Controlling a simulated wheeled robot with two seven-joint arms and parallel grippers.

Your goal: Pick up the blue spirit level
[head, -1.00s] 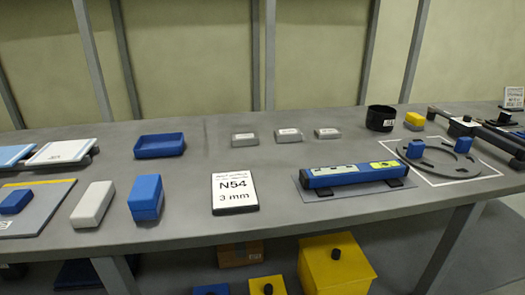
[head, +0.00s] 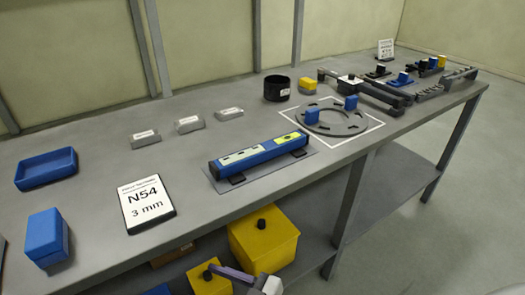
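The blue spirit level (head: 258,153) lies on the table in the head view, a long blue bar with pale green and yellow-green panels on top. It rests on two dark supports over a flat grey mat (head: 298,169), set at a slant with its right end farther back. Nothing holds it. Neither of my grippers can be made out clearly. A purplish bar and a pale grey piece are cut off by the bottom edge, below the table; I cannot tell whether they belong to one of my arms.
A sign reading N54 3 mm (head: 146,203) lies left of the level, with a blue box (head: 46,238) and blue tray (head: 46,167) beyond. Behind the level are grey blocks (head: 189,124), a black cup (head: 277,88) and a grey ring plate (head: 337,122). Yellow boxes (head: 263,240) stand below.

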